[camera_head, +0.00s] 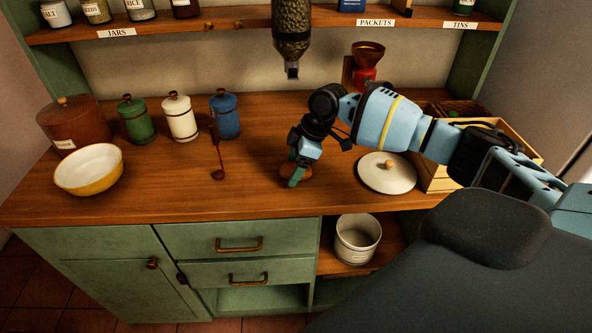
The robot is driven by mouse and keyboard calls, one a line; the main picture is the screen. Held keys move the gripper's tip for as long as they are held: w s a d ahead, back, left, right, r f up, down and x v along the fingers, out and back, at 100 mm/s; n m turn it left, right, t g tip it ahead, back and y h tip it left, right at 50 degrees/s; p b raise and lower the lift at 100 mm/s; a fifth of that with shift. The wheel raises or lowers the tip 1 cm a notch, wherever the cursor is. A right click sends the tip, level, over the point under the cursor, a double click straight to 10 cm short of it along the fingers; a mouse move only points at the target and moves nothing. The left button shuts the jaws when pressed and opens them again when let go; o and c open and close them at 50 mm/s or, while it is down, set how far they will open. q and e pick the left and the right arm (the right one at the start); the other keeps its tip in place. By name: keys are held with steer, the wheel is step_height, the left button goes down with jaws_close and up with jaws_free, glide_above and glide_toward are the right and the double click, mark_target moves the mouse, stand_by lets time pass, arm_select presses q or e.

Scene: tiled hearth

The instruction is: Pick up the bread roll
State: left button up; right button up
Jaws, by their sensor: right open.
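A small brown rounded thing, which looks like the bread roll (284,171), lies on the wooden counter (250,185) near its front middle. It is partly hidden by my right gripper (296,174). The right gripper points down at the roll from above, with a green-tipped finger in front of it. The gripper is open; I cannot tell whether its fingers touch the roll or stand on both sides of it. My left gripper is not in view.
A white lid (387,178) lies right of the roll, beside a wooden crate (436,178). A hopper (292,30) hangs above. The counter between spoon and roll is clear.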

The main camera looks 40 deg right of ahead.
steer(key=shift+a+f, duration=0.15)
steer(key=shift+f, duration=0.3)
steer(key=shift+c, duration=1)
steer(key=c, duration=0.8)
steer(key=shift+c, duration=0.2)
steer(key=shift+r, duration=0.15)
